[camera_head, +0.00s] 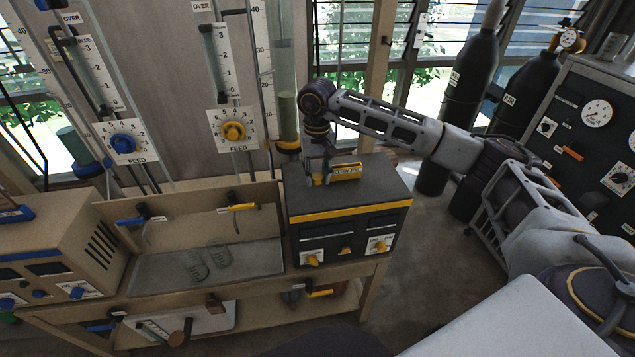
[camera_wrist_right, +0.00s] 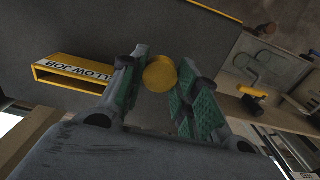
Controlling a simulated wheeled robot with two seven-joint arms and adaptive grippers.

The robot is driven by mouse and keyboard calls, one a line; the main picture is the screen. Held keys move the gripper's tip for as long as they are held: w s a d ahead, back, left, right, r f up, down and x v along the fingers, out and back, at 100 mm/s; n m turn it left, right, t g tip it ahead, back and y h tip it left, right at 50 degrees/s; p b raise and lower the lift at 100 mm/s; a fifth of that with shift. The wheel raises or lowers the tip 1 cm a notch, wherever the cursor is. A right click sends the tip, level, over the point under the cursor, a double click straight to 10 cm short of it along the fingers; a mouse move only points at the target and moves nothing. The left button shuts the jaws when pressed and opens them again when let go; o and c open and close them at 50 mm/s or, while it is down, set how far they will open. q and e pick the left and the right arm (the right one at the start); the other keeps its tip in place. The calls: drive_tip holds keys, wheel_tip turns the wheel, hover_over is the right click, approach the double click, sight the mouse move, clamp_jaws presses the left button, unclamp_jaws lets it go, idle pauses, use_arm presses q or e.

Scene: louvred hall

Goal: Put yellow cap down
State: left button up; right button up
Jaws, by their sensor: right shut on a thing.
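The yellow cap (camera_wrist_right: 160,74) is a small round yellow piece between the green-padded fingers of my right gripper (camera_wrist_right: 155,95) in the right wrist view. My right gripper (camera_head: 318,180) points down over the dark top of a box-shaped unit (camera_head: 395,178) in the head view, and is shut on the cap. Beside it on the unit's top is a yellow open-ended holder (camera_head: 347,172), whose label reads "LLOW JOB" in the right wrist view (camera_wrist_right: 70,75). I cannot tell whether the cap touches the top. My left gripper is not in view.
A wooden bench with a grey tray (camera_head: 240,268) holding clear glasses lies left of the unit. A glass column (camera_head: 285,75) stands close behind my right gripper. Dark gas cylinders (camera_head: 470,80) stand at the back right.

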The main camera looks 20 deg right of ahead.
sight(317, 176)
drive_tip(key=shift+f+p, duration=0.4)
drive_tip(key=shift+f, duration=1.45)
drive_tip(key=shift+f, duration=0.2)
drive_tip(key=o, duration=0.7)
drive_tip(key=shift+o, duration=0.2)
drive_tip(key=shift+r, duration=0.25)
wheel_tip(317, 176, up, 12)
drive_tip(key=shift+f+b, duration=0.1)
drive_tip(key=shift+b, duration=0.75)
